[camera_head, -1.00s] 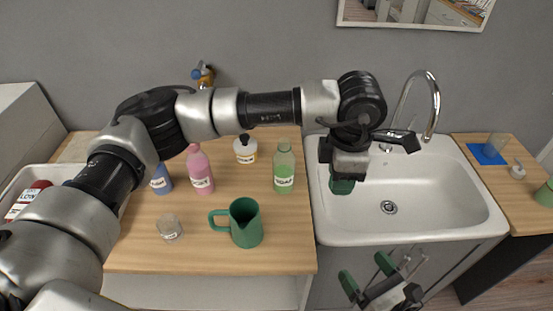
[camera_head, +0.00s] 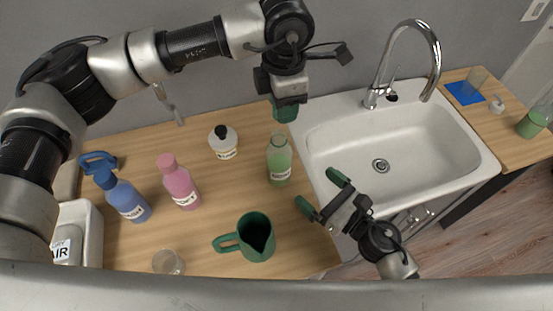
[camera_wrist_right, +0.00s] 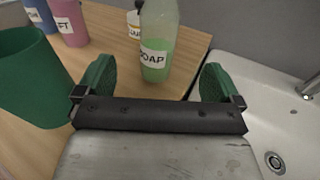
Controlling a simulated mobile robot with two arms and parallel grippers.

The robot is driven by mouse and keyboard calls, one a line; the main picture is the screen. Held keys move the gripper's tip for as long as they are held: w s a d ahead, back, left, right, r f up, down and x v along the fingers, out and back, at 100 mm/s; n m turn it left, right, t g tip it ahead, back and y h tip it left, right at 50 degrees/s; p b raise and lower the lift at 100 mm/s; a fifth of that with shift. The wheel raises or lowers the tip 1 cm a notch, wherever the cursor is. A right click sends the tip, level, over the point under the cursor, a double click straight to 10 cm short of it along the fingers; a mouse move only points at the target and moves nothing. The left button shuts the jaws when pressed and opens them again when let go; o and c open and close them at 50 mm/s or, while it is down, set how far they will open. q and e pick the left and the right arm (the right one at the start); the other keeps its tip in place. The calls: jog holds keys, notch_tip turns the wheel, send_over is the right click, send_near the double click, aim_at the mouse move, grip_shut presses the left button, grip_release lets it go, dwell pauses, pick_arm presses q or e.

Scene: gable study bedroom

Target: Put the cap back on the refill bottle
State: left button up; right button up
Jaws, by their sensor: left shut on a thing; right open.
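The refill bottle, clear with green liquid and a SOAP label (camera_head: 279,165), stands upright on the counter left of the sink. No cap shows on its neck. My left gripper (camera_head: 285,112) is above the bottle's neck, apart from it, with its fingers pointing down. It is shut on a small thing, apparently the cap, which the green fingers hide. My right gripper (camera_head: 322,192) is open and empty, low and to the right of the bottle. In the right wrist view the bottle (camera_wrist_right: 157,50) stands beyond and between the open fingers (camera_wrist_right: 158,82).
A green pitcher (camera_head: 257,237), a glass (camera_head: 168,262), pink (camera_head: 178,184) and blue (camera_head: 127,198) bottles and a white bottle (camera_head: 223,147) share the counter. The sink (camera_head: 430,150) and faucet (camera_head: 437,60) are at right. A green-filled container (camera_head: 533,122) stands far right.

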aim_at(288, 164)
pick_arm(q)
jog(key=shift+w+a, duration=0.1)
jog(key=shift+a, duration=0.1)
jog(key=shift+w+a+f, duration=0.15)
jog(key=shift+w+a, duration=0.05)
jog(key=shift+w, duration=0.05)
pick_arm(e)
jog(key=x, duration=1.2)
jog(key=shift+w+a+f, duration=0.15)
jog(key=shift+a, duration=0.05)
jog(key=shift+w+a, duration=0.1)
jog(key=shift+a, duration=0.05)
pick_arm(q)
jog(key=shift+s+d, duration=0.1)
pick_arm(e)
jog(key=shift+c, duration=0.3)
jog(key=c, duration=1.3)
pick_arm(q)
jog(key=shift+f, duration=2.45)
jog(key=shift+f, duration=0.9)
